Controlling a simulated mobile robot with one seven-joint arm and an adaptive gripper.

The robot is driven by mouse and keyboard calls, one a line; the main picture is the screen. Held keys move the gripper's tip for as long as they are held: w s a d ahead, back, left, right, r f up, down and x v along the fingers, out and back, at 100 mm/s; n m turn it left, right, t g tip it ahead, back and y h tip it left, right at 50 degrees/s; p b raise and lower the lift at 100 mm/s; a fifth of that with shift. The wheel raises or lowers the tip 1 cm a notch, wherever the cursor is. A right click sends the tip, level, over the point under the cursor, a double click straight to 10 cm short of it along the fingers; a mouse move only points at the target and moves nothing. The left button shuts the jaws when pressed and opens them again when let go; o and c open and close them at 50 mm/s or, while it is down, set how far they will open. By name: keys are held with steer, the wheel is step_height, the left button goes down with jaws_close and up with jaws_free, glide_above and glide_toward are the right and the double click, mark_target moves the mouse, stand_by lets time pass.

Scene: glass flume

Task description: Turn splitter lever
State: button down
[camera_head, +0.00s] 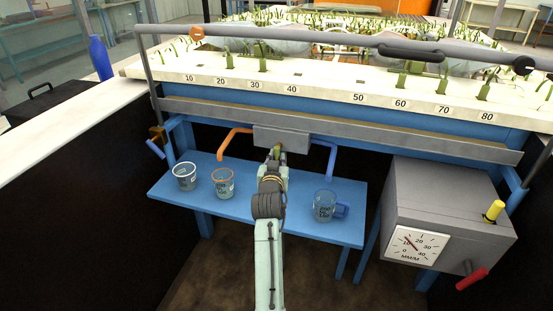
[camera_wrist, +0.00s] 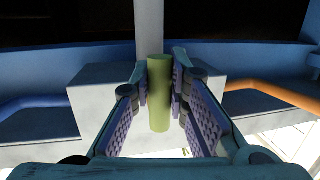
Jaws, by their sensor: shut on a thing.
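The splitter is a grey box (camera_head: 268,137) under the flume's front edge, with an orange pipe (camera_head: 232,137) on its left and a blue pipe (camera_head: 330,158) on its right. Its lever has a yellow-green cylindrical grip, seen between my fingers in the wrist view (camera_wrist: 159,108), with a grey bar (camera_wrist: 149,28) beyond it. My gripper (camera_head: 279,158) is at the front of the box, its two padded fingers on both sides of the grip (camera_wrist: 160,80). In the head view my gripper and arm hide most of the lever.
A blue bench (camera_head: 283,226) below carries a white-rimmed cup (camera_head: 185,176), an orange-rimmed cup (camera_head: 223,182) and a blue mug (camera_head: 325,205). A grey box with a dial (camera_head: 417,245), a yellow knob and a red handle (camera_head: 472,278) stands at right. A grey rail (camera_head: 330,44) spans the flume.

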steer(key=c, duration=1.5)
jaws_free()
steer(key=shift+c, duration=0.2)
steer(key=shift+s, duration=0.1)
steer(key=s+a+r, duration=0.1)
steer(key=s, duration=1)
steer(key=shift+s+a+r, duration=0.2)
steer(key=shift+s+r, duration=0.1)
steer(key=shift+s, duration=0.05)
